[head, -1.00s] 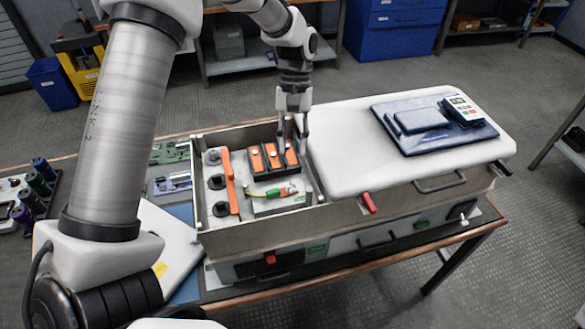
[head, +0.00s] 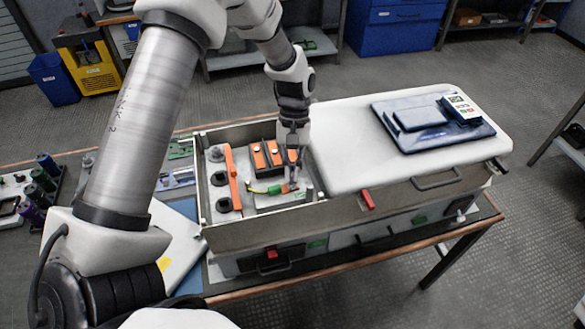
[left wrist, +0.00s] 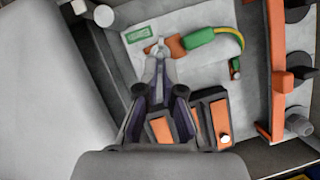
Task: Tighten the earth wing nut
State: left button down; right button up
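The earth wing nut (left wrist: 155,47) is a small silvery piece by the copper-coloured end of the green-yellow earth lead (left wrist: 200,38). In the head view the lead (head: 268,189) lies on a light plate inside the open grey box (head: 258,236). My left gripper (head: 293,178) points down into the box, its fingertips at the lead's right end. In the left wrist view the fingertips (left wrist: 159,62) are close together beside the wing nut and partly overlap it. I cannot tell whether they touch or grip it. My right gripper is not in view.
Orange-topped blocks (head: 258,157) stand just behind the lead. An orange bar (head: 232,179) with dark round parts is to the left. A white lid (head: 350,150) lies to the right, carrying a blue folder (head: 432,130) and a meter (head: 461,107). The box walls surround the work area.

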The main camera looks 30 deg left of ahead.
pick_arm(q)
jog(key=shift+m, duration=0.3)
jog(key=m+p, duration=0.1)
jog(key=m+y, duration=0.1)
jog(key=m, duration=0.1)
jog(key=shift+w+d+r+p, duration=0.1)
jog(key=shift+w+d+p, duration=0.1)
jog(key=shift+d+p, duration=0.2)
jog(key=m+y+p, duration=0.1)
jog(key=m, duration=0.2)
jog(key=d+m+y, duration=0.1)
jog(key=m, duration=0.2)
jog(key=shift+y+p, duration=0.3)
jog(key=shift+p, duration=0.05)
jog(key=c, duration=1.4)
grip_release()
jog(key=shift+o, duration=0.3)
jog(key=shift+d, duration=0.15)
